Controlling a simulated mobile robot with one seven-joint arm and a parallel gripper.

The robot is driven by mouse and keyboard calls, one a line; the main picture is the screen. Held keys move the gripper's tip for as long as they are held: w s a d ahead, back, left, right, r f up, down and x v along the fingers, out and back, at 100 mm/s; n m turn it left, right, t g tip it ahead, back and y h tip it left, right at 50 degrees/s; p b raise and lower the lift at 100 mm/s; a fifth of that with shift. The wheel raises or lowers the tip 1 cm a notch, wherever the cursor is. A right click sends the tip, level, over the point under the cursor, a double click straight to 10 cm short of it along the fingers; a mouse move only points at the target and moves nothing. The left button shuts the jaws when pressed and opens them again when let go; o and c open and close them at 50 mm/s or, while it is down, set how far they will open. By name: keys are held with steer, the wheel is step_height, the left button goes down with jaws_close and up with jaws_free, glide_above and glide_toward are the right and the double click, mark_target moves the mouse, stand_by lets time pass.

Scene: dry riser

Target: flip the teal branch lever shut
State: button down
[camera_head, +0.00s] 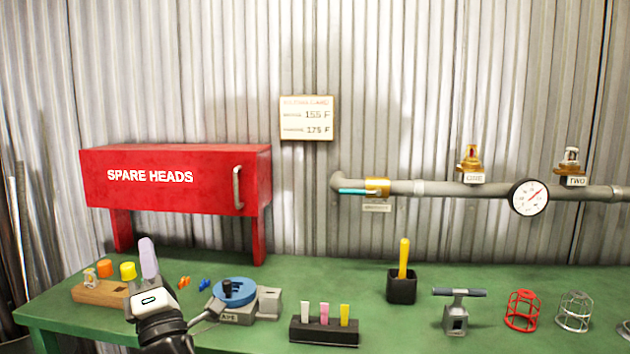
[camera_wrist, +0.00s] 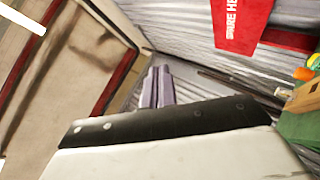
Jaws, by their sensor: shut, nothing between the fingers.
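The teal branch lever (camera_head: 353,190) is on a brass valve (camera_head: 377,187) on the grey wall pipe, at right of centre in the head view. It lies level, pointing left from the valve, in front of the pipe's bent end. A small label (camera_head: 377,208) hangs below the valve. My gripper (camera_head: 148,243) is far to the left and lower, over the left part of the bench, pointing up with pale purple fingers. The fingers also show in the wrist view (camera_wrist: 163,72), closed together and empty. The lever is not in the wrist view.
A red SPARE HEADS cabinet (camera_head: 175,180) stands behind my gripper. The green bench (camera_head: 335,280) holds a blue-topped device (camera_head: 234,292), a black block with coloured tabs (camera_head: 324,331), a black cup (camera_head: 401,289) and wire cages (camera_head: 522,311). A gauge (camera_head: 529,198) sits right along the pipe (camera_head: 440,188).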

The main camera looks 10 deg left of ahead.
steer(key=w+d+n+t+h+p, duration=0.2)
steer(key=w+d+t+h+p, duration=0.15)
steer(key=w+d+h, duration=0.5)
steer(key=n+h+p, duration=0.5)
steer(key=h+p, duration=0.4)
glide_toward(358, 192)
step_height(358, 192, down, 3)
steer(key=s+a, duration=0.2)
steer(key=a, duration=0.1)
steer(key=shift+w+d+f+g, duration=0.15)
steer(key=shift+w+d+g, duration=0.15)
steer(key=shift+d, duration=0.25)
steer(key=x, duration=1)
